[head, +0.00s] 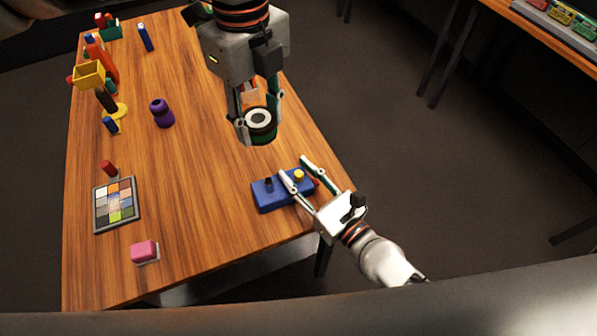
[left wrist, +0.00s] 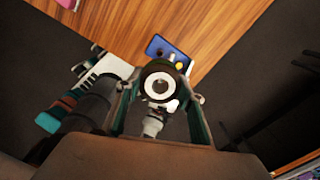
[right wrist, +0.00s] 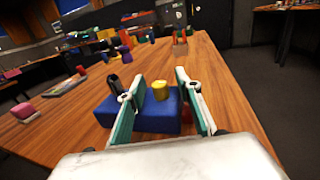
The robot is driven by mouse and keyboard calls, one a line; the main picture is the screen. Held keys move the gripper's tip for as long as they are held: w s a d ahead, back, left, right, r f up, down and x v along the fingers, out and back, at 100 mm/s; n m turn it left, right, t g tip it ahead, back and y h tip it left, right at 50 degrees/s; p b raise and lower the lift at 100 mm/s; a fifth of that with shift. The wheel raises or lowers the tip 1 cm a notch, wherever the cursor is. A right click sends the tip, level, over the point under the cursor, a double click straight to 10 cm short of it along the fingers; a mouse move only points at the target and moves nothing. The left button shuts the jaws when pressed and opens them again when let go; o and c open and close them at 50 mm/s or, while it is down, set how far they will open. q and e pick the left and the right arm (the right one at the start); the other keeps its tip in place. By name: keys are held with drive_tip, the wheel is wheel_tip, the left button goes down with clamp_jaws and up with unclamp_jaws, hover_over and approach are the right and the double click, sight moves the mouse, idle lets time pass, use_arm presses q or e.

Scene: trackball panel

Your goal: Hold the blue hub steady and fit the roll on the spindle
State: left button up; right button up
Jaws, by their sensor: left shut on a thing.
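The blue hub (head: 266,200) is a block on the table near its right front edge, with a dark upright spindle (head: 268,183) and a yellow knob (head: 299,175) on top. My left gripper (head: 258,120) is shut on the roll (head: 261,117), a dark ring with a pale face and a centre hole. It holds the roll above the table, beyond the hub. The left wrist view shows the roll (left wrist: 160,84) between the fingers. My right gripper (head: 293,167) is open at the hub's right part. In the right wrist view its fingers stand apart with the yellow knob (right wrist: 160,89) between them.
A purple bottle-like object (head: 162,114), a colour chart (head: 117,206), a red cylinder (head: 109,168) and a pink block (head: 144,250) stand to the left. Several coloured items, including a yellow box (head: 89,73), are at the far left. The table's middle is clear.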

clamp_jaws()
use_arm(q)
approach(268, 179)
wheel_tip(268, 179, down, 10)
drive_tip(key=shift+r, duration=0.2)
idle(0.6)
